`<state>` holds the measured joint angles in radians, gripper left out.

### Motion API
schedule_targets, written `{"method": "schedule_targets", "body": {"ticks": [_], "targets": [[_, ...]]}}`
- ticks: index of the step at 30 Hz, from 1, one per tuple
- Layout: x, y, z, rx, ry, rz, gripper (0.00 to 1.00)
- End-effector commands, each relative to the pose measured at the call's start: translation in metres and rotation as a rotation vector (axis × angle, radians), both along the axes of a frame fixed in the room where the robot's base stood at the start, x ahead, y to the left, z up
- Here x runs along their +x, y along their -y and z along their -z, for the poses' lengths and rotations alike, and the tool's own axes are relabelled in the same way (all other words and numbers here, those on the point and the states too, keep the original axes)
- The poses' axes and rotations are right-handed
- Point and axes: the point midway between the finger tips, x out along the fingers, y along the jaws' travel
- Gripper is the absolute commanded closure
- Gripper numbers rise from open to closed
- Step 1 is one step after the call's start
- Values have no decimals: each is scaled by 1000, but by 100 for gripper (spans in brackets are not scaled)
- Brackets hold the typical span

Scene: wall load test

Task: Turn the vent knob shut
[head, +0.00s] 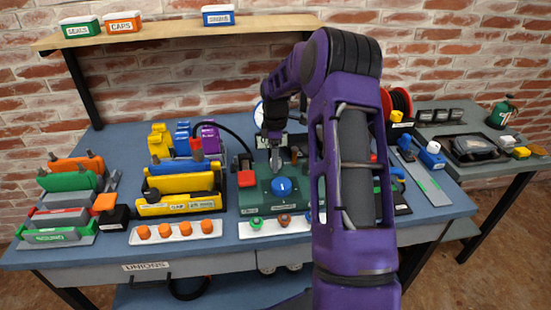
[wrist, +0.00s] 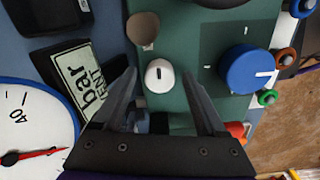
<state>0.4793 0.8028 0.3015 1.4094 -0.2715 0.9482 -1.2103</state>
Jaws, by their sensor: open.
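A green panel (head: 262,202) on the bench carries a large blue knob (head: 282,187) with a white line. The blue knob (wrist: 248,70) is at the right in the wrist view. A small white knob (wrist: 159,76) with a dark mark is on the same green panel (wrist: 198,50). No readable label shows which knob is the vent. My gripper (head: 276,168) is above the back of the panel. In the wrist view my gripper (wrist: 160,84) is open, its fingers on either side of the white knob in the picture. Contact cannot be told.
A round gauge (wrist: 35,125) with a red needle and a label plate reading "bar" (wrist: 82,75) lie left in the wrist view. Yellow holders (head: 180,195) and an orange-knobbed strip (head: 176,231) crowd the left.

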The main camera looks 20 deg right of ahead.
Motion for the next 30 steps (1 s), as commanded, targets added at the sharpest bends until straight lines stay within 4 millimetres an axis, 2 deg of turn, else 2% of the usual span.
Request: {"method": "schedule_targets", "body": {"ticks": [7, 19, 30], "targets": [[0, 0, 1, 0, 0, 0, 26], [0, 0, 1, 0, 0, 0, 98], [0, 0, 0, 0, 0, 36, 100]]}}
